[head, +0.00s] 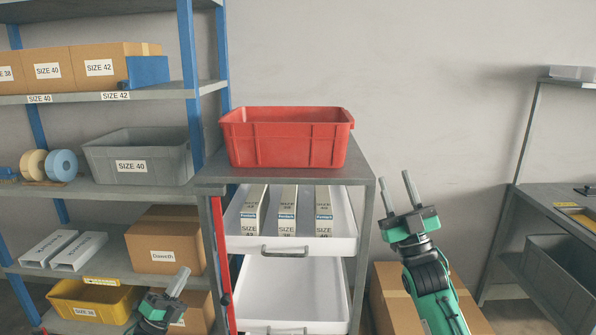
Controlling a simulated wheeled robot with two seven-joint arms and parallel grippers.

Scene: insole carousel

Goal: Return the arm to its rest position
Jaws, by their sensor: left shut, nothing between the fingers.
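My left gripper (178,281) is low at the left, in front of the lower part of the shelf rack, with its fingers together and nothing between them. My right gripper (398,188) is raised at the right of the grey cabinet, pointing up, with its two fingers apart and nothing between them. Both grippers appear clear of the cabinet in the picture. A red bin (290,140) stands on top of the cabinet (350,172).
The cabinet's upper white drawer (330,245) is out and holds labelled boxes; the lower white drawer (290,290) looks empty. The blue-and-grey rack (190,90) at the left holds cartons and bins. Cartons (395,300) stand behind my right arm. A grey bench (560,200) is at the far right.

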